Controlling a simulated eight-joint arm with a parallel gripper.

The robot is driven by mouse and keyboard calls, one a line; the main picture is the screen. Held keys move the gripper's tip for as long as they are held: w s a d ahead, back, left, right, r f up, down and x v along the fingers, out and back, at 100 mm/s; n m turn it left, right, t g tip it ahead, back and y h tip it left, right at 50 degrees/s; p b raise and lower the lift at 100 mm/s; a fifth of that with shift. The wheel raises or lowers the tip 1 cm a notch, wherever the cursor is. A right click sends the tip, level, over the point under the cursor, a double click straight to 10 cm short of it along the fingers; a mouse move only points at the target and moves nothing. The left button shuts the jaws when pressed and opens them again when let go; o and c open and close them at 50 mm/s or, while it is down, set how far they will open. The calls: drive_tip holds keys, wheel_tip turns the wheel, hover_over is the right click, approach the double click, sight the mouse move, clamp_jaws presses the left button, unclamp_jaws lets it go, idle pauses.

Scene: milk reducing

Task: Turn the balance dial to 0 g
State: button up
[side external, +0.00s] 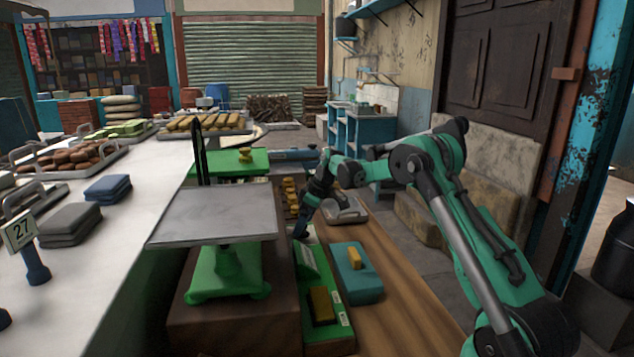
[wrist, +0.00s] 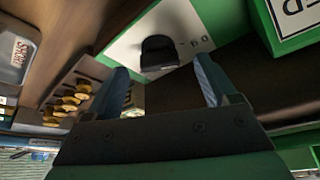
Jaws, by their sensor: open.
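The dial is a black knob (wrist: 158,54) on a pale, green-edged panel (wrist: 125,48) in the wrist view, with small dark marks to its right that I cannot read surely. My gripper (wrist: 162,68) is open, its two blue fingers spread left and right of the knob, and nothing is held between them. I cannot tell whether either finger touches it. In the side view my gripper (side external: 302,232) points down beside the balance. The balance has a grey plate (side external: 215,212) on a green base (side external: 228,270). The knob itself cannot be made out there.
A white counter (side external: 110,235) runs along the left. The wooden bench (side external: 400,310) is clear at the front right.

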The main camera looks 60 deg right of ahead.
drive_tip(key=v, duration=0.5)
drive_tip(key=shift+a+r, duration=0.2)
drive_tip(key=shift+r, duration=0.05)
drive_tip(key=s+a+r+n+t, duration=0.1)
drive_tip(key=s+a+r+n, duration=0.15)
drive_tip(key=a+r, duration=0.45)
drive_tip(key=s+a+m, duration=0.1)
drive_tip(key=s+a, duration=0.1)
drive_tip(key=a, duration=0.2)
drive_tip(key=s+a+t, duration=0.1)
drive_tip(key=s+a, duration=0.2)
drive_tip(key=a, duration=0.1)
drive_tip(key=s+a+f+m+h, duration=0.1)
drive_tip(key=s+a, duration=0.2)
drive_tip(key=a, duration=0.2)
drive_tip(key=shift+s+m+t, duration=0.15)
drive_tip(key=shift+m+t, duration=0.15)
drive_tip(key=shift+m, duration=0.05)
drive_tip(key=s+a+f+m, duration=0.1)
drive_tip(key=s+a, duration=0.1)
drive_tip(key=s+a+f+m, duration=0.1)
drive_tip(key=s+f, duration=0.1)
drive_tip(key=shift+s+a+f+m, duration=0.15)
drive_tip(key=shift+a+f+m, duration=0.1)
drive_tip(key=shift+a+m, duration=0.15)
